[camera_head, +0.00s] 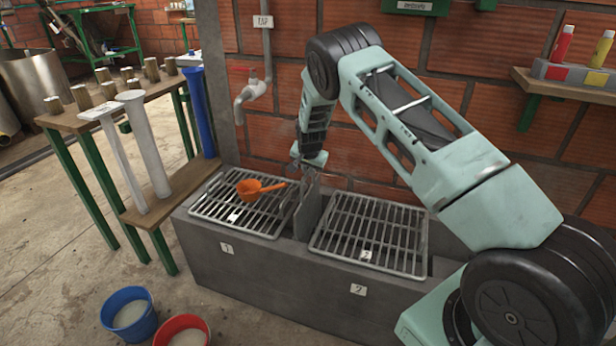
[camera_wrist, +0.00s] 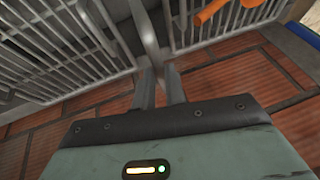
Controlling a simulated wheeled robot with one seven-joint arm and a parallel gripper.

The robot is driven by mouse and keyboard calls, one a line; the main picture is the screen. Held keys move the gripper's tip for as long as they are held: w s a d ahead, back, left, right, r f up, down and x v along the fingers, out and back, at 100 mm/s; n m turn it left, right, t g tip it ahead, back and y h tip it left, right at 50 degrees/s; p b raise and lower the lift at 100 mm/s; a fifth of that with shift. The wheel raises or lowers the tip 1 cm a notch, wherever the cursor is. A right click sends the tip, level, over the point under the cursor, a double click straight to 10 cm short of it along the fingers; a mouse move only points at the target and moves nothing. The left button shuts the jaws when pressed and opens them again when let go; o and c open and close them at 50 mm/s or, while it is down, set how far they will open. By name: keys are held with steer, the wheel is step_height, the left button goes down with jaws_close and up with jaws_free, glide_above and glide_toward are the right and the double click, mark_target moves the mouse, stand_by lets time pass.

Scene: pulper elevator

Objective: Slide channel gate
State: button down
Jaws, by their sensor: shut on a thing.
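The channel gate (camera_head: 308,207) is a grey plate standing upright in the slot between the two grated channels. My gripper (camera_head: 311,165) is above it, at its top end near the brick wall. In the wrist view, the gate (camera_wrist: 146,30) shows as a grey strip running between the gratings to my gripper (camera_wrist: 160,77). The two fingers are close together, with the gate's end between them. My gripper is shut on the gate. The fingertips are small in the head view, and the exact contact is hard to see there.
An orange scoop (camera_head: 250,187) lies on the left grating (camera_head: 215,205), marked 1. The right grating (camera_head: 365,235) is marked 2. A tap (camera_head: 250,92) juts from the wall at the back left. Blue (camera_head: 128,313) and red (camera_head: 181,330) buckets stand on the floor in front.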

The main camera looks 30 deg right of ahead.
steer(key=shift+r, duration=0.1)
steer(key=c, duration=1.5)
jaws_free()
steer(key=shift+o, duration=0.2)
steer(key=v, duration=1.7)
steer(key=shift+p, duration=0.3)
steer(key=shift+s+a+r, duration=0.1)
steer(key=shift+s, duration=0.05)
